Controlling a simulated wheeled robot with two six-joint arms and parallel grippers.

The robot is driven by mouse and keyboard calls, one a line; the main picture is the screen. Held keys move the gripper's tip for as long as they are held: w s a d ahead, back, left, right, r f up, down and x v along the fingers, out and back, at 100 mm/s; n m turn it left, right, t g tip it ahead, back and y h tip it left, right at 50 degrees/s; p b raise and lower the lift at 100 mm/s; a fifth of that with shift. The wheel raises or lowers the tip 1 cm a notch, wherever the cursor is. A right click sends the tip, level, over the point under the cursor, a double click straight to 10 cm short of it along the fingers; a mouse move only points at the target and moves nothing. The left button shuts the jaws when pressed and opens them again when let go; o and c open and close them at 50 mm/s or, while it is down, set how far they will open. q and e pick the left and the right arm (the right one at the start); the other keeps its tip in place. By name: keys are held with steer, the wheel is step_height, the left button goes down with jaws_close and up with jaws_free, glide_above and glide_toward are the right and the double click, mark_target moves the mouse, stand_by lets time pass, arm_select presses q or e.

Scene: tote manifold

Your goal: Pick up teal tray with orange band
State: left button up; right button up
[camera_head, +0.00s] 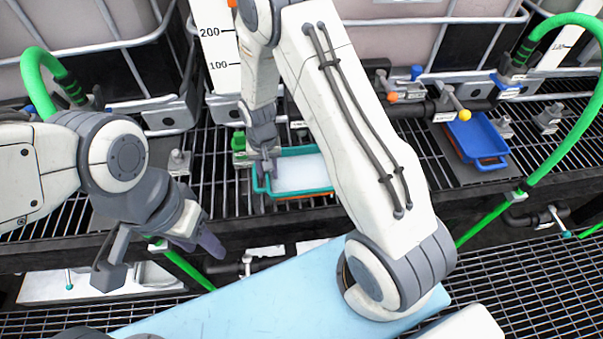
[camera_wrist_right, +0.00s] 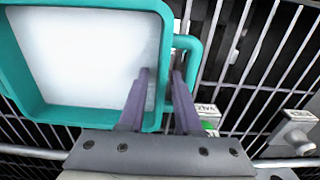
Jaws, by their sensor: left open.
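The teal tray (camera_head: 315,158), with a white inside and an orange strip (camera_head: 295,197) low at its front, lies on the dark grated shelf. In the right wrist view, its teal rim (camera_wrist_right: 105,11) and side handle loop (camera_wrist_right: 194,48) show. My right gripper (camera_head: 265,166) is at the tray's left end. In the wrist view its fingers (camera_wrist_right: 161,75) straddle the wall on the handle side, one over the white inside, one at the loop; whether they press on it is unclear. My right arm hides the tray's right end. My left gripper (camera_head: 158,262) is open and empty, in front of the shelf.
A blue tray (camera_head: 478,138) with an orange part below it sits farther right on the shelf. Valves and pipes (camera_head: 420,108) line the back below large caged totes (camera_head: 430,35). Green hoses (camera_head: 560,150) hang at both sides. Metal blocks (camera_head: 178,160) stand on the grating left of the teal tray.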

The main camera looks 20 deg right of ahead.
jaws_close()
stand_by(1.2)
